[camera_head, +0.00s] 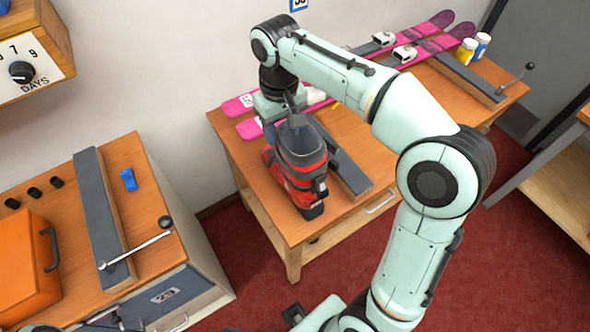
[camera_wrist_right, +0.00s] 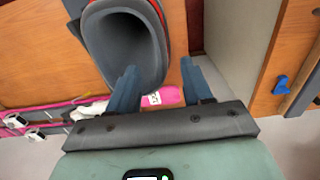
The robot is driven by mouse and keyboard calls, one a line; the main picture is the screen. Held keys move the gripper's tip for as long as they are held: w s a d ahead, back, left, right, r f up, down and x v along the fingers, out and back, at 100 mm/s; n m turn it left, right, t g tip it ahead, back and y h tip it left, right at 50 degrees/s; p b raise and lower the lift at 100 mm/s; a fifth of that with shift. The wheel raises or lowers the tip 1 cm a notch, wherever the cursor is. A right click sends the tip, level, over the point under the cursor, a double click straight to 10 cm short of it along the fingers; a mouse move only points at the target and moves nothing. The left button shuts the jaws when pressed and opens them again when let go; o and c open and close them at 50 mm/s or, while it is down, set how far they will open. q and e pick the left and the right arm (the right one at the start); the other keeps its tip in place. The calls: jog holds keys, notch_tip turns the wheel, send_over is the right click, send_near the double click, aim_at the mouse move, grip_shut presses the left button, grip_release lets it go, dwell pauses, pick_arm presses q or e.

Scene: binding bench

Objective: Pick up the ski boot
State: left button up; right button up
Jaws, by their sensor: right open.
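The ski boot (camera_head: 300,168), red and dark grey, stands upright on the wooden bench, near its front left corner. In the right wrist view, the open top of the boot (camera_wrist_right: 128,42) shows as a dark grey cuff with a red edge. My right gripper (camera_head: 281,118) is at the boot's top, on the side toward the wall. Its fingers (camera_wrist_right: 158,78) are apart. One finger overlaps the cuff opening in the picture and the other is outside the cuff. I cannot tell whether either touches the boot. My left gripper is not in view.
Pink skis (camera_head: 428,38) lie along the back of the bench (camera_head: 350,205). A dark-topped bar (camera_head: 340,165) lies just right of the boot. Two small jars (camera_head: 474,48) stand at the far end. A cabinet at left holds an orange case (camera_head: 25,262) and a lever (camera_head: 135,250).

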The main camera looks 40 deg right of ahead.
aim_at(278, 138)
jog(key=shift+w+a+f+b, duration=0.1)
jog(key=shift+w+f+b, duration=0.1)
jog(key=shift+f, duration=1.35)
jog(key=shift+w+a+f+b, duration=0.1)
jog(key=shift+w+f+b, duration=0.1)
jog(key=shift+f, duration=1.35)
grip_shut()
